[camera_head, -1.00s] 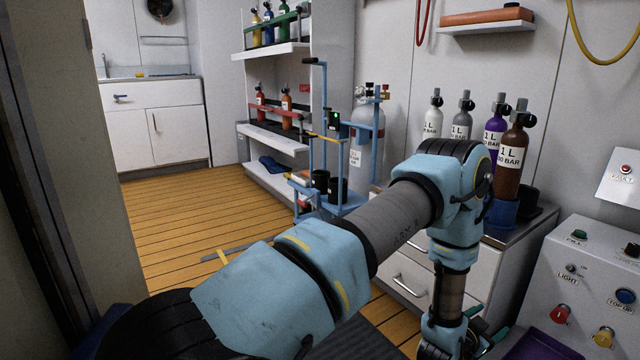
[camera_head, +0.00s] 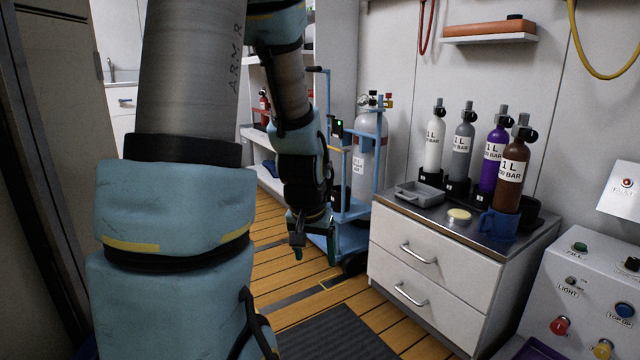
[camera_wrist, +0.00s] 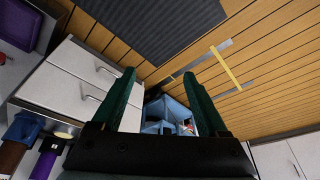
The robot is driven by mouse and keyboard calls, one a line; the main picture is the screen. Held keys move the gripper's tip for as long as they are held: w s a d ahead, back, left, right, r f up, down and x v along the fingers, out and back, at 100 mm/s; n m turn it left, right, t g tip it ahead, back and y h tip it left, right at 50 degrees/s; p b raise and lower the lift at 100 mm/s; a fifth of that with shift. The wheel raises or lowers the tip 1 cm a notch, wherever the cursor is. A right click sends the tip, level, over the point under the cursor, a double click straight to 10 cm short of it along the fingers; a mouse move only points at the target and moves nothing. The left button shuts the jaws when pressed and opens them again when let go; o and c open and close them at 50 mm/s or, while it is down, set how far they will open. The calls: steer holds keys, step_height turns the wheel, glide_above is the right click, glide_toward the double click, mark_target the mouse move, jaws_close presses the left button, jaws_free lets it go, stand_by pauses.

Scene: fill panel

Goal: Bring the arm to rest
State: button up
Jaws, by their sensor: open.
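My gripper (camera_head: 315,242) hangs at the end of my folded arm in the head view, pointing down. It is above the wooden floor, left of the white drawer cabinet and in front of the blue cylinder trolley. In the wrist view, the two green fingers of my gripper (camera_wrist: 159,76) stand apart with nothing held between them. Part of the blue trolley (camera_wrist: 175,112) shows beyond and between them. My upper arm fills the left of the head view, and its top runs out of the picture.
A button panel (camera_head: 585,290) stands at the lower right. A dark mat (camera_head: 345,335) lies on the floor. The blue trolley (camera_head: 352,210) holds a grey cylinder.

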steer(key=s+a+r+n+g, duration=0.2)
steer(key=s+a+r, duration=0.1)
steer(key=s+a, duration=0.35)
step_height(320, 180, up, 38)
steer(key=d+p, duration=0.1)
steer(key=p, duration=3.7)
steer(key=shift+s+r+y+p, duration=0.15)
steer(key=shift+s+y+p, duration=0.15)
steer(key=shift+s, duration=0.05)
